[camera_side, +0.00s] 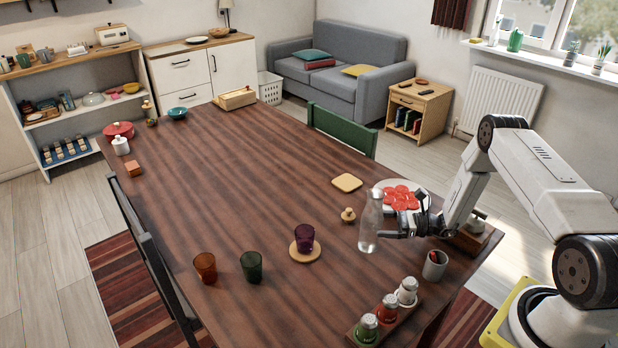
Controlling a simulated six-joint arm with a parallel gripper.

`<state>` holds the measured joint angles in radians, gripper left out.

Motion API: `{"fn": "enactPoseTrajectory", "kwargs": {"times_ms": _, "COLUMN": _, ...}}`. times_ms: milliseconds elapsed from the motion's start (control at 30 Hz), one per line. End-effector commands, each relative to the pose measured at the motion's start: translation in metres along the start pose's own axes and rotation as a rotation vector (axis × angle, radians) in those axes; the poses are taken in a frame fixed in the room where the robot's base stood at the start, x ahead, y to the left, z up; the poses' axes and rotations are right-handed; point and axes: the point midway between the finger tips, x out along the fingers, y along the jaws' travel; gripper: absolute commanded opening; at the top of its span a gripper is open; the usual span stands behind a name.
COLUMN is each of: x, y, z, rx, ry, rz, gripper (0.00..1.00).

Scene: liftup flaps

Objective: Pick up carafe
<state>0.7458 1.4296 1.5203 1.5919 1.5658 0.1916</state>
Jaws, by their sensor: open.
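The clear glass carafe (370,222) stands upright on the dark wooden table, right of the table's middle. My gripper (386,234) is low over the table at the carafe's right side, with its dark fingers pointing left toward the lower body of the glass. The jaws are open. A fingertip overlaps the carafe's right edge in the picture; I cannot tell whether it touches or whether the fingers are around the glass.
A white plate of red slices (401,196) lies close behind the gripper. A small wooden knob-like object (348,215) is left of the carafe. A purple glass (304,237) stands on a round coaster. A grey pen cup (434,265) and a bottle rack (388,308) are in front.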

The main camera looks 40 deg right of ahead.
Motion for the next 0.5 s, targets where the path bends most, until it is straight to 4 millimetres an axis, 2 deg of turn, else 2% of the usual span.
{"fn": "enactPoseTrajectory", "kwargs": {"times_ms": 233, "x": 0.03, "y": 0.001, "z": 0.0, "rx": 0.0, "ry": 0.0, "rz": 0.003, "gripper": 1.0}}
{"fn": "enactPoseTrajectory", "kwargs": {"times_ms": 500, "x": 0.037, "y": 0.0, "z": 0.0, "rx": 0.0, "ry": 0.0, "rz": 0.0, "gripper": 1.0}}
